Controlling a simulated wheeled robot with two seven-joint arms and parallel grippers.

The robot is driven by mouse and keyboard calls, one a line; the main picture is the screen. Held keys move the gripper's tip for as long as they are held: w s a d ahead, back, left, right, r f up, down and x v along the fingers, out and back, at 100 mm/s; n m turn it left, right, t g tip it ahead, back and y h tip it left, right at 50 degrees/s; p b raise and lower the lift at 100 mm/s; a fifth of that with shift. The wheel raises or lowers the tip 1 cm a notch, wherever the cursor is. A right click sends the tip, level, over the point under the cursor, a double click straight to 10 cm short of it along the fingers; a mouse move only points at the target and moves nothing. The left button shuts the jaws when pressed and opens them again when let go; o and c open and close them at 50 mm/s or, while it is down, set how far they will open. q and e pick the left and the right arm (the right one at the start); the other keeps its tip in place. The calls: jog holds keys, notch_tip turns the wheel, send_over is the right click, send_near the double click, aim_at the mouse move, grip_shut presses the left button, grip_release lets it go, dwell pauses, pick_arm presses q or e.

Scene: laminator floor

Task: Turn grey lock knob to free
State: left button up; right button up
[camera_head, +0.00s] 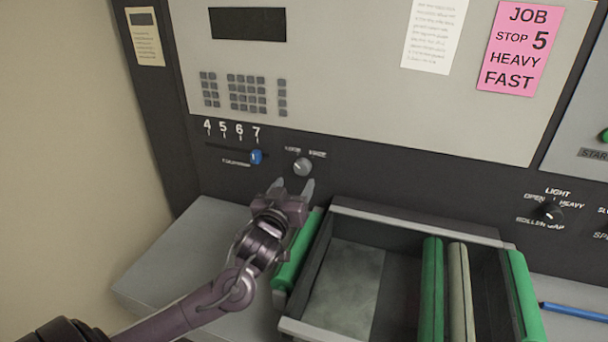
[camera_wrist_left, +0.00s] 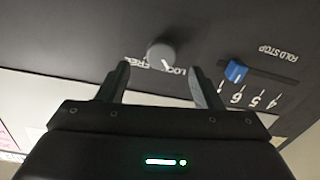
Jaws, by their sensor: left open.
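The grey lock knob (camera_head: 302,167) is a small round knob on the dark panel, under the words LOCK and FREE. In the left wrist view the knob (camera_wrist_left: 161,54) shows upside down, with its pale pointer line towards the LOCK side. My left gripper (camera_head: 293,186) is open just in front of and below the knob. In the left wrist view its two fingertips (camera_wrist_left: 160,70) stand on either side of the knob, apart from it. No contact shows. My right gripper is in neither view.
The blue fold stop slider (camera_head: 256,157) sits close left of the knob, near the 7. A tray (camera_head: 415,225) with green rollers (camera_head: 432,290) stands below right of the gripper. A roller gap knob (camera_head: 550,211) and blue pen (camera_head: 573,312) are far right.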

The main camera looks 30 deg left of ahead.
aim_at(302, 170)
pick_arm(q)
jog(key=x, duration=0.2)
jog(key=p+x, duration=0.1)
jog(key=x, duration=0.2)
jog(key=shift+a+r, duration=0.1)
jog(key=shift+r, duration=0.15)
jog(key=shift+w+a+f, duration=0.1)
jog(key=shift+w, duration=0.4)
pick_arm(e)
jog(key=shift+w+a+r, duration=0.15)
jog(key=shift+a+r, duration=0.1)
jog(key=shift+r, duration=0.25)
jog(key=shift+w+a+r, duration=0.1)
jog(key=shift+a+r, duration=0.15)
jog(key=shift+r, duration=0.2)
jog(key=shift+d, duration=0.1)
pick_arm(q)
jog(key=c, duration=1)
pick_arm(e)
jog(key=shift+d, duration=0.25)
